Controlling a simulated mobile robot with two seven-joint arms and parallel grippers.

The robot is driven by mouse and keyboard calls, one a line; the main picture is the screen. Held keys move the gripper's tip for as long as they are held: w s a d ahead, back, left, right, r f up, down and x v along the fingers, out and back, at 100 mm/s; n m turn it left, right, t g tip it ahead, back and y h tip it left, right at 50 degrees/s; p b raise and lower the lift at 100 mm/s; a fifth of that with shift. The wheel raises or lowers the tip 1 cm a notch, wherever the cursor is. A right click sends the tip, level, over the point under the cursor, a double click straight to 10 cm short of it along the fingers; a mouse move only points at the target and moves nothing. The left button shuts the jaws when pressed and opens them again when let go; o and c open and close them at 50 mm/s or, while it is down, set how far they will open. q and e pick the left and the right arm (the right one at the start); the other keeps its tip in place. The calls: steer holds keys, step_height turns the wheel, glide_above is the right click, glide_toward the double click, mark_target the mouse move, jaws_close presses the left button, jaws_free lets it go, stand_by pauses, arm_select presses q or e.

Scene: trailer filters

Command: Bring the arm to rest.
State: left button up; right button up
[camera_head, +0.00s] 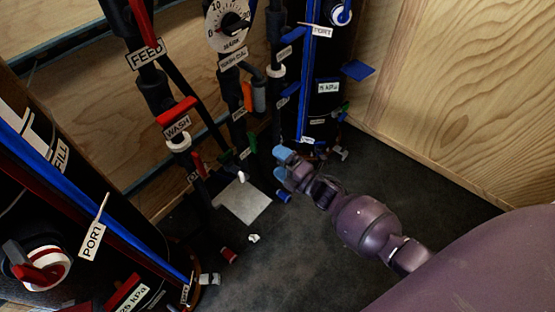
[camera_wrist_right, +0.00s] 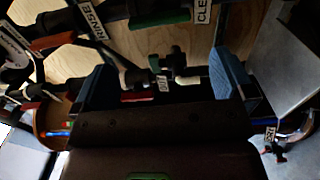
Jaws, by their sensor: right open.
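My right gripper (camera_head: 283,166), with blue fingertip pads, is at the end of the purple arm near the lower pipework in the head view. In the right wrist view its two blue-padded fingers (camera_wrist_right: 162,84) stand wide apart. Dark pipe fittings and a small white tag (camera_wrist_right: 162,84) show beyond and between the fingers, and I see nothing gripped. My left gripper is in neither view.
Vertical black pipes with a WASH label (camera_head: 177,127), a FEED label (camera_head: 146,54) and a dial gauge (camera_head: 229,27) stand at the back. A dark filter tank with a PORT tag (camera_head: 93,240) is at lower left. Dark floor (camera_head: 310,245) is open below my right arm.

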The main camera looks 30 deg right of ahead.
stand_by(0.4)
arm_select(q)
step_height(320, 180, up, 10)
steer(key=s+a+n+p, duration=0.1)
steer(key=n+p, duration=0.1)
steer(key=p, duration=1.5)
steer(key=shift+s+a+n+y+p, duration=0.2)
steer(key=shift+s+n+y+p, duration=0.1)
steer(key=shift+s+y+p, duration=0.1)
arm_select(e)
steer(key=s+r+m+g+h, duration=0.2)
steer(key=s+r+m, duration=0.5)
steer(key=s, duration=0.5)
steer(key=s+r+m+g+h, duration=0.2)
steer(key=s+r+m, duration=0.5)
steer(key=s, duration=0.6)
steer(key=s+r+m+g+h, duration=0.2)
steer(key=s+r+m, duration=0.5)
steer(key=s, duration=0.6)
steer(key=shift+d, duration=0.25)
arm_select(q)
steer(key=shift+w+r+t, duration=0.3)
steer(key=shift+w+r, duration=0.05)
